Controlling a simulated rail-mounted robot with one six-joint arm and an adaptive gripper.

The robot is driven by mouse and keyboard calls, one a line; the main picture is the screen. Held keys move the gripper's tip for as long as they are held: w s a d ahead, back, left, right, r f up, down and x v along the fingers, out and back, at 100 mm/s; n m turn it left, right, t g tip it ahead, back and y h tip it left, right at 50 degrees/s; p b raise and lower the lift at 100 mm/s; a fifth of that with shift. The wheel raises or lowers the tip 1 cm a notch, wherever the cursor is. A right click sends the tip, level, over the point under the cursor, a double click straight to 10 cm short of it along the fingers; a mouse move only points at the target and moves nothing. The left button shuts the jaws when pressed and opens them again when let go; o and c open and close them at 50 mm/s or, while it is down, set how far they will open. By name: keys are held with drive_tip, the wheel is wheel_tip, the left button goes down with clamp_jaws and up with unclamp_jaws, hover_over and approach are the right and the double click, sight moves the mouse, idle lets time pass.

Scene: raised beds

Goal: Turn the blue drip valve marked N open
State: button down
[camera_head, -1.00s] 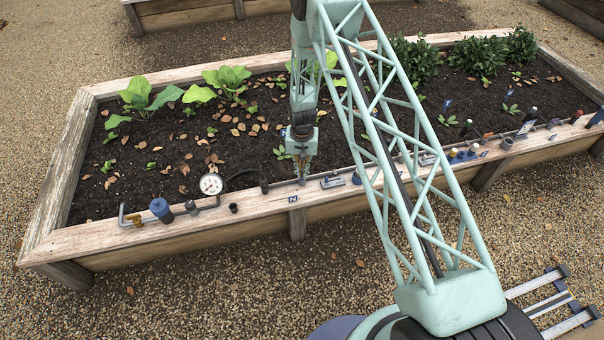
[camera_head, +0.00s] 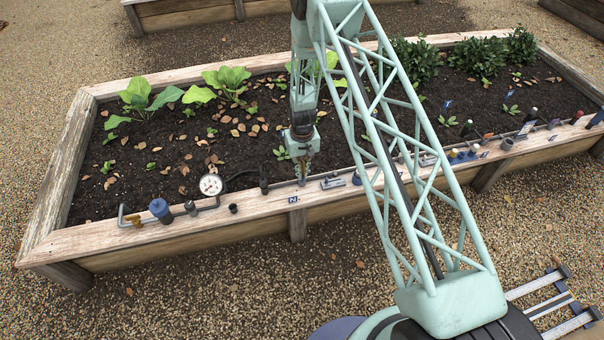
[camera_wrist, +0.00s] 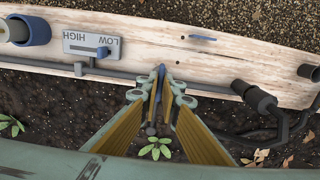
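A small blue lever, the drip valve handle (camera_wrist: 161,71), stands on the pipe along the bed's rim in the wrist view. In the head view my gripper (camera_head: 302,178) hides most of it, just above and behind the N tag (camera_head: 293,199) on the front plank. My gripper (camera_wrist: 161,86) points down at the valve, with its two fingers close together on either side of the blue handle. They appear shut on it, though the exact contact is hard to see. The valve body is mostly hidden by the fingers.
A LOW/HIGH slider plate (camera_wrist: 92,45) is to the left in the wrist view, with a blue cap (camera_wrist: 32,29) beyond it. A black pipe fitting (camera_wrist: 255,98) is to the right. A gauge (camera_head: 211,185) and blue cylinder (camera_head: 160,208) stand further along the rim.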

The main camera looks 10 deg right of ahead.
drive_tip(key=c, duration=2.9)
unclamp_jaws()
drive_tip(key=shift+o, duration=0.2)
drive_tip(key=shift+r, duration=0.15)
wheel_tip(320, 180, up, 12)
